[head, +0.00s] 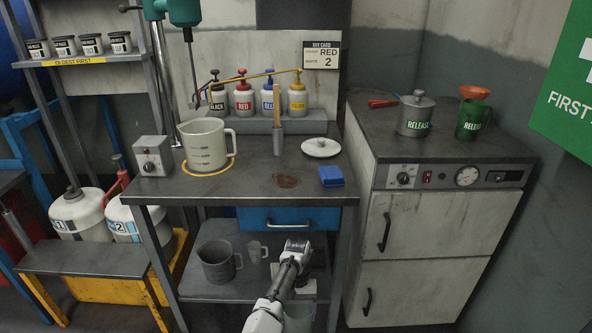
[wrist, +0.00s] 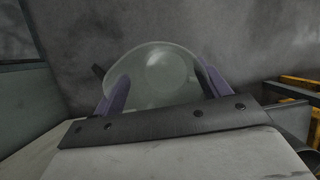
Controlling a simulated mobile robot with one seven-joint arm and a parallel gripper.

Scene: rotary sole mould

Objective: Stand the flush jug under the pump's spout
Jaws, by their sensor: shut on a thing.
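My gripper (head: 297,246) is low, in front of the bench's lower shelf. In the wrist view its two purple fingers (wrist: 162,92) are closed on opposite sides of a pale translucent vessel (wrist: 165,72), which I take to be the flush jug. Its rounded outline and a paler inner disc show; its lower part is hidden by the gripper's dark edge. In the head view my arm and gripper mostly hide what is held. A red-handled pump (head: 117,180) stands on a white drum (head: 123,217) at the left; its spout is not clear.
The bench top (head: 240,185) holds a white measuring jug (head: 205,145) on a yellow ring, a lid (head: 321,147) and a blue block (head: 332,176). A grey jug (head: 218,262) and small cup (head: 256,251) stand on the lower shelf. A cabinet (head: 440,225) bounds the right; a yellow-and-grey stand (head: 90,260) the left.

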